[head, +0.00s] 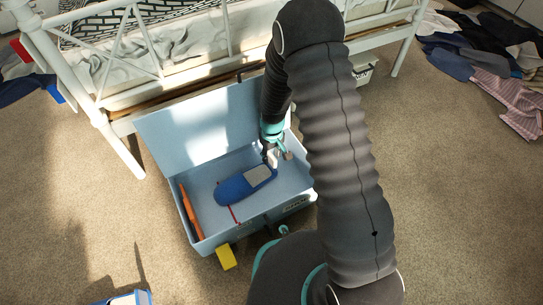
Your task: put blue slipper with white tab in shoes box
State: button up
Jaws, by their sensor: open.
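A blue slipper (232,189) with a pale grey-white patch at its right end lies inside a light blue open box (203,245). The box's lid (188,124) stands raised at the back. A small label on the front wall is too small to read with certainty. My gripper (278,157) is open, over the right part of the box, just above and right of the slipper's pale end. Whether a finger touches the slipper cannot be told.
An orange stick-like thing (190,212) and a thin red item (233,214) are at the box. A yellow block (226,257) lies on the carpet in front. A white metal bed frame (114,143) stands behind. Clothes (462,57) lie at upper right. The left carpet is mostly clear.

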notch_tip(320, 180, up, 11)
dwell(0.4)
jog(key=shift+d, duration=0.1)
jog(key=s+d+r+m+g, duration=0.1)
jog(key=s+d+r+m, duration=0.1)
jog(key=s, duration=0.4)
jog(key=s+d+r+m+t+p, duration=0.1)
jog(key=s+r, duration=0.5)
jog(key=r, duration=0.7)
jog(key=s+d+r+m+t+p, duration=0.2)
jog(key=s+d+r+p, duration=0.4)
jog(key=r, duration=0.7)
jog(key=s+d+r+m+t+p, duration=0.1)
jog(key=s+d+r+t+p, duration=0.2)
jog(key=s+r, duration=0.4)
notch_tip(320, 180, up, 6)
jog(key=shift+d+r+t+p, duration=0.1)
jog(key=shift+d+t+p, duration=0.3)
jog(key=shift+d, duration=0.3)
